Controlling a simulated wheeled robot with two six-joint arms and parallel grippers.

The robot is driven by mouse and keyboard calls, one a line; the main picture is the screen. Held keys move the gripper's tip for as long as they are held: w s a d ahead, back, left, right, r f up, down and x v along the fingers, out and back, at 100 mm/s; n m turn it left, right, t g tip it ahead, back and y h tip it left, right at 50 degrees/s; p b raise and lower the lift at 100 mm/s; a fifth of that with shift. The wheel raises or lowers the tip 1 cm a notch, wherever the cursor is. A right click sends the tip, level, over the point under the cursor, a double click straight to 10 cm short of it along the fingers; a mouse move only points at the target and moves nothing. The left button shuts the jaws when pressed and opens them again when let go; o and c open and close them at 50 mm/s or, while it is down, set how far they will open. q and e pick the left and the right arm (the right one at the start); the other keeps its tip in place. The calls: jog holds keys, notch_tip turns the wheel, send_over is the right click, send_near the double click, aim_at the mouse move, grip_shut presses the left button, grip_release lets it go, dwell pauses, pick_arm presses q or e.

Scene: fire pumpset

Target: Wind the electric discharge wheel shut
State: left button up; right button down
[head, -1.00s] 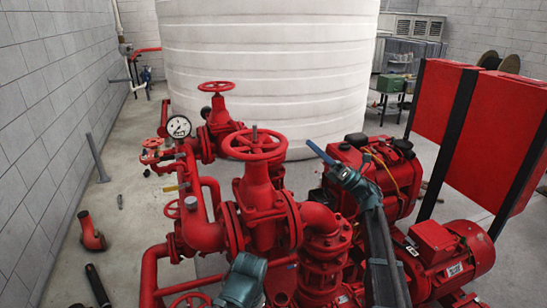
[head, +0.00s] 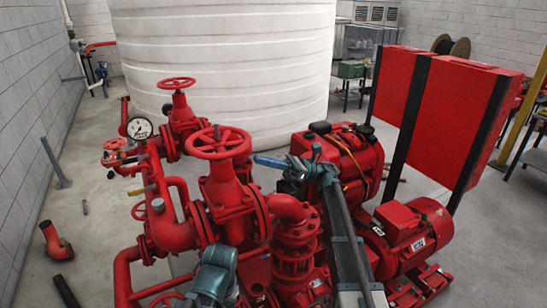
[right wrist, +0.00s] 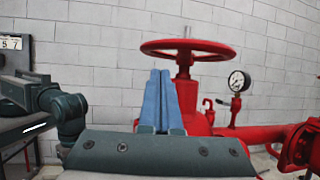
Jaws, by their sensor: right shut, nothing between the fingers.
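A red handwheel (head: 222,153) sits on top of the large red valve in the middle of the pumpset. In the right wrist view a red handwheel (right wrist: 188,50) on its stem stands just beyond my fingers. My right gripper (head: 262,160) has blue fingers, shut together and empty. In the head view they point left, just right of the wheel's rim, apart from it. The right gripper (right wrist: 161,88) also shows in its own wrist view, pointing toward the wheel. My left arm shows at the bottom of the head view, but its fingertips are not visible.
A second handwheel (head: 177,83) and a pressure gauge (head: 139,129) stand behind and left. The red engine (head: 345,165), motor (head: 415,230) and upright red panels (head: 440,95) crowd the right. A white tank (head: 225,75) stands behind. Open floor lies at left.

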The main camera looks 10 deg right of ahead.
aim_at(219, 143)
jog(key=p+x, duration=0.2)
jog(key=x, duration=0.6)
jog(key=shift+a+p, duration=0.15)
jog(key=shift+p, duration=0.25)
jog(key=shift+s, duration=0.15)
jog(key=shift+s+m+t, duration=0.1)
jog(key=shift+m+t, duration=0.2)
jog(key=shift+t, duration=0.3)
jog(key=shift+a+m+t, duration=0.1)
jog(key=shift+m+t, duration=0.4)
jog(key=shift+t, duration=0.5)
jog(key=shift+s+a+m+t, duration=0.15)
jog(key=shift+m+t, duration=0.25)
jog(key=shift+t, duration=0.4)
